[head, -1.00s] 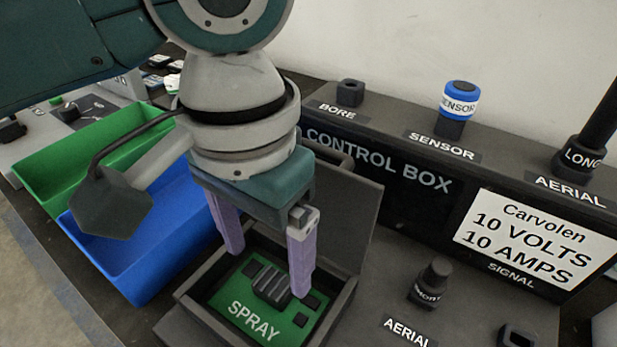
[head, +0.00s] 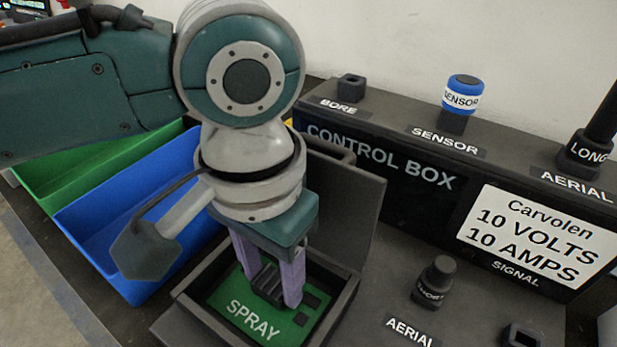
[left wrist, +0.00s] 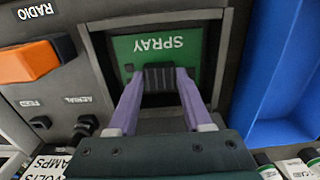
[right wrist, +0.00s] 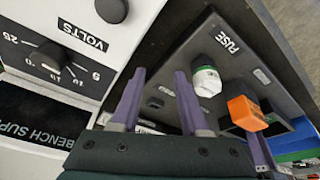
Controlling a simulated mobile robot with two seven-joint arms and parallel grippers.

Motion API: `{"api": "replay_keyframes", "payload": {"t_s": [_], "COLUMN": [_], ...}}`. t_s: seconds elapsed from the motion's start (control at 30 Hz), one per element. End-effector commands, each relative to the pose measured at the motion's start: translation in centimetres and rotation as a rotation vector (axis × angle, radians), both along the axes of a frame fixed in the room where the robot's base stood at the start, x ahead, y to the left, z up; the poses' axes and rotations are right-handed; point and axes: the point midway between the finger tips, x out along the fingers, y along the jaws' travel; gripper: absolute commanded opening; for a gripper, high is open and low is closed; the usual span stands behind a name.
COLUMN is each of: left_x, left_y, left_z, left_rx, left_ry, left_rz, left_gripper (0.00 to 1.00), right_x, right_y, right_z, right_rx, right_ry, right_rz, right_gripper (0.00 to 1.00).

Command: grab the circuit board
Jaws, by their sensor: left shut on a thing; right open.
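The green circuit board (head: 236,312) marked SPRAY lies in the open dark control box (head: 339,308). It also shows in the left wrist view (left wrist: 190,45). My left gripper (head: 270,292) points down into the box, its purple fingers shut on the black ribbed block (left wrist: 158,77) in the middle of the board. The board looks flat in the box. Part of it is hidden behind the fingers. My right gripper (right wrist: 156,80) is open and empty in the right wrist view, away from the box.
A blue bin (head: 85,232) and a green bin (head: 50,184) stand left of the box. Its raised lid (head: 362,215) is behind the gripper. A blue sensor (head: 462,95) and a long aerial (head: 590,145) stand on the ledge. A white fuse (right wrist: 206,82) and an orange knob (right wrist: 246,113) are near my right gripper.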

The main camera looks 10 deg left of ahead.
Motion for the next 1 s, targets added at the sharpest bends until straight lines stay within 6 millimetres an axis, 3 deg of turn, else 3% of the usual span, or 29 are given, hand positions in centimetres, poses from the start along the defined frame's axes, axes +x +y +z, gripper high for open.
{"api": "replay_keyframes", "payload": {"t_s": [0.03,0.3,0.73,0.87,1.0], "left_x": [0.0,0.0,0.1,0.1,0.1], "left_y": [0.0,0.0,0.0,0.0,-0.1], "left_z": [0.0,0.0,0.6,2.2,5.0], "left_rx": [0.0,0.0,-0.002,-0.002,-0.004], "left_ry": [0.0,0.0,-0.002,-0.002,-0.004], "left_rz": [0.0,0.0,0.0,0.001,-0.001], "left_gripper": [0.3,0.0,0.0,0.0,0.0], "right_x": [0.0,0.0,0.0,0.0,0.0], "right_y": [0.0,0.0,0.0,0.0,0.0], "right_z": [0.0,0.0,0.2,0.6,1.3], "right_rx": [0.0,0.0,0.0,0.0,0.0], "right_ry": [0.0,0.001,0.001,0.001,0.001], "right_rz": [0.0,0.0,0.0,0.0,0.0], "right_gripper": [0.45,0.45,0.45,0.45,0.45]}}
